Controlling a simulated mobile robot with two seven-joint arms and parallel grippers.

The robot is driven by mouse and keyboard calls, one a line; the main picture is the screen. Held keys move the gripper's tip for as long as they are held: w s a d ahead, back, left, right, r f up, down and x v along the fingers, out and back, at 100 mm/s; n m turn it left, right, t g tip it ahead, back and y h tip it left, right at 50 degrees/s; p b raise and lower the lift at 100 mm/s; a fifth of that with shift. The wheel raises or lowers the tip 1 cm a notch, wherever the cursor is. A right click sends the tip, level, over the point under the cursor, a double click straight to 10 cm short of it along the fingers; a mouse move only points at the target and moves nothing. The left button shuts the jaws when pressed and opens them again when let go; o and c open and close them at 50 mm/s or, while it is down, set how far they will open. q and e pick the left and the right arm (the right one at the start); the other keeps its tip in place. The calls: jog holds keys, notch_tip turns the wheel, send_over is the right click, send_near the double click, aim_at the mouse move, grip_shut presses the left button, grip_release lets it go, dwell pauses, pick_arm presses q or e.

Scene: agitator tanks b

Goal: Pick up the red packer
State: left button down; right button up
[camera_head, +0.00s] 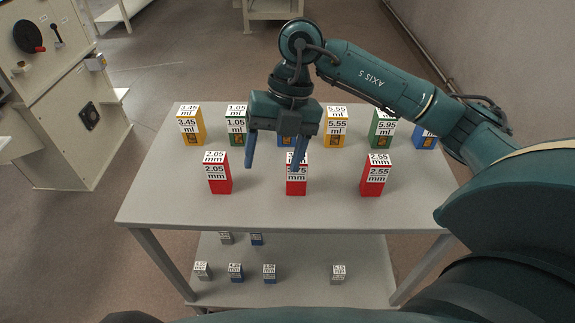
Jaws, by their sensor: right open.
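Three red packers stand upright in the front row on the grey table (160,205). The left red packer (220,185) is labelled 2.05 mm and the right red packer (373,188) 2.55 mm. The middle red packer (296,188) is partly covered by a finger, so its label is not fully readable. My right gripper (272,166) is open and empty, pointing down over the table between the left and middle packers. Its right finger overlaps the top of the middle packer in the picture; I cannot tell whether they touch. My left gripper is not in view.
Behind stand yellow boxes (192,131), green boxes (381,131) and blue boxes (425,139), one partly hidden by my right gripper. Small grey and blue blocks sit on the lower shelf (305,292). A beige machine cabinet (60,130) stands at the left. The table's front strip is clear.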

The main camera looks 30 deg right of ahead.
jog(key=w+d+h, duration=0.1)
jog(key=d, duration=0.1)
jog(key=w+d+r+m+h, duration=0.1)
jog(key=d, duration=0.2)
jog(key=w+d+r+m+t+h, duration=0.1)
jog(key=d, duration=0.1)
jog(key=shift+d+r+h, duration=0.15)
jog(key=shift+r+h, duration=0.1)
jog(key=shift+h, duration=0.05)
send_over(296, 175)
jog(key=w+d, duration=0.1)
jog(key=d, duration=0.1)
notch_tip(296, 175, down, 7)
jog(key=shift+a+r, duration=0.15)
jog(key=shift+r, duration=0.05)
jog(key=shift+w+a+f+p, duration=0.1)
jog(key=shift+f+p, duration=0.1)
jog(key=shift+f, duration=0.75)
jog(key=shift+w+a+f+p, duration=0.1)
jog(key=shift+a+f+p, duration=0.1)
jog(key=shift+f, duration=0.8)
jog(key=shift+a+f+p, duration=0.1)
jog(key=shift+f+p, duration=0.1)
jog(key=shift+f, duration=0.75)
jog(key=shift+c, duration=0.5)
jog(key=c, duration=1)
